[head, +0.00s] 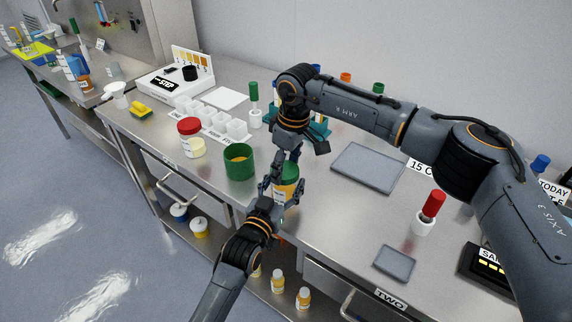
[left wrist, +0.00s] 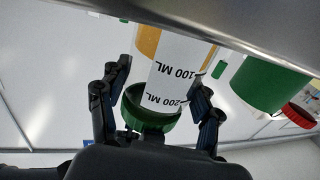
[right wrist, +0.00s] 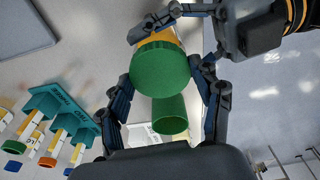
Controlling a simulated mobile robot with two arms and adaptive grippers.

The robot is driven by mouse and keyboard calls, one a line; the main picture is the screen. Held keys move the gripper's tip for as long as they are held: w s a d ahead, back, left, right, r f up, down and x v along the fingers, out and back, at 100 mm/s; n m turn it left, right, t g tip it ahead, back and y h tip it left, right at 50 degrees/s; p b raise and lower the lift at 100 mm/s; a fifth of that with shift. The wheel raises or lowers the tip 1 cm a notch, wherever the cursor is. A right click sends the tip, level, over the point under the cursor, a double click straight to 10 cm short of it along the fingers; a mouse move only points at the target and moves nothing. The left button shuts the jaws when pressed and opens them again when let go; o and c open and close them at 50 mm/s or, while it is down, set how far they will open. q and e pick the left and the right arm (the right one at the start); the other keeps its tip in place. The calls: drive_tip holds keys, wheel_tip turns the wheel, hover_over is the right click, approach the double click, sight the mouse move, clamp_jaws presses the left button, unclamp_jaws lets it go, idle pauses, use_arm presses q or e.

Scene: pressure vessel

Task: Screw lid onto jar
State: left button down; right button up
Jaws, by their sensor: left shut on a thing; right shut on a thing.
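The jar (head: 285,191) with orange contents stands near the front edge of the steel bench. In the left wrist view its white label (left wrist: 178,75) shows 100 ML and 200 ML, upside down. A green lid (right wrist: 160,67) sits at the jar's mouth; how far it is threaded cannot be told. My left gripper (head: 280,194) is shut on the jar from the front. My right gripper (right wrist: 165,85) comes down from above, its fingers shut on either side of the lid. In the head view, the fingers partly hide the lid and jar.
An open green cup (head: 239,163) and a red-lidded jar (head: 191,140) stand to the left. A teal rack (right wrist: 60,115) is behind. The bench's front edge is close.

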drive_tip(key=o, duration=0.8)
drive_tip(key=shift+o, duration=0.2)
drive_tip(key=shift+r, duration=0.1)
drive_tip(key=shift+r, duration=2.15)
